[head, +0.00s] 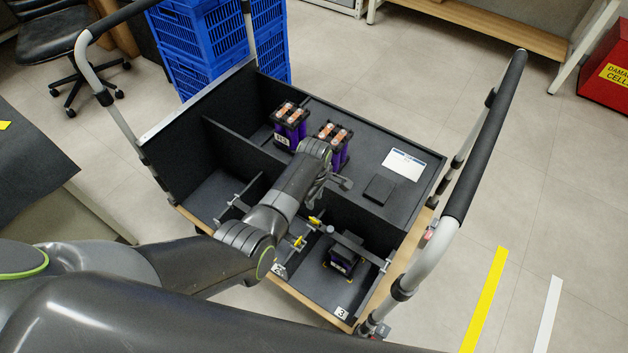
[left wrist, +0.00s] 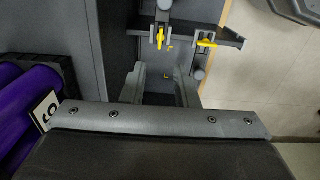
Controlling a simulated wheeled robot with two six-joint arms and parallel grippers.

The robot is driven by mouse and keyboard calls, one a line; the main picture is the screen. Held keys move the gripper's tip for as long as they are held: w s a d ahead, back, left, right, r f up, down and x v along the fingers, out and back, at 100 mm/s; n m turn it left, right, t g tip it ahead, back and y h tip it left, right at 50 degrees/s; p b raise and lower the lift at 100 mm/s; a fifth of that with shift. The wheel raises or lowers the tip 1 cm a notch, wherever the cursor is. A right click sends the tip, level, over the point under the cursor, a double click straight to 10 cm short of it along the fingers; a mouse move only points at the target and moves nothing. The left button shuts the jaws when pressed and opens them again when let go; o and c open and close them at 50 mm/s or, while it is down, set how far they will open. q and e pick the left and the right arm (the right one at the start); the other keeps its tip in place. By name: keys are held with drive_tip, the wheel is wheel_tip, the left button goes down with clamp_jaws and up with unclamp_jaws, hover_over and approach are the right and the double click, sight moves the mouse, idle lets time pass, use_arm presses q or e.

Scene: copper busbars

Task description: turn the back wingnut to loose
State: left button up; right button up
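The back wingnut (head: 314,221) is small and yellow and sits on a dark clamp bar in the front part of the cart. A second yellow wingnut (head: 299,241) sits nearer the front. In the left wrist view the back wingnut (left wrist: 160,37) lies across the bar, and the front wingnut (left wrist: 207,43) lies roughly along it. My left gripper (head: 339,183) hangs over the cart, farther back than both wingnuts. In the left wrist view its fingers (left wrist: 161,90) are apart with nothing between them, and both wingnuts are beyond the tips. My right gripper is not seen.
Purple battery packs (head: 290,127) with copper tops stand in the rear compartment, one partly behind my arm. A dark block (head: 343,258) sits under a clamp in the front right compartment. Black divider walls (head: 232,140) and the cart's handle rails (head: 485,140) stand around.

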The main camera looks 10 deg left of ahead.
use_arm(q)
wheel_tip(320, 180, up, 6)
drive_tip(key=shift+f+p, duration=0.2)
drive_tip(key=shift+p, duration=0.4)
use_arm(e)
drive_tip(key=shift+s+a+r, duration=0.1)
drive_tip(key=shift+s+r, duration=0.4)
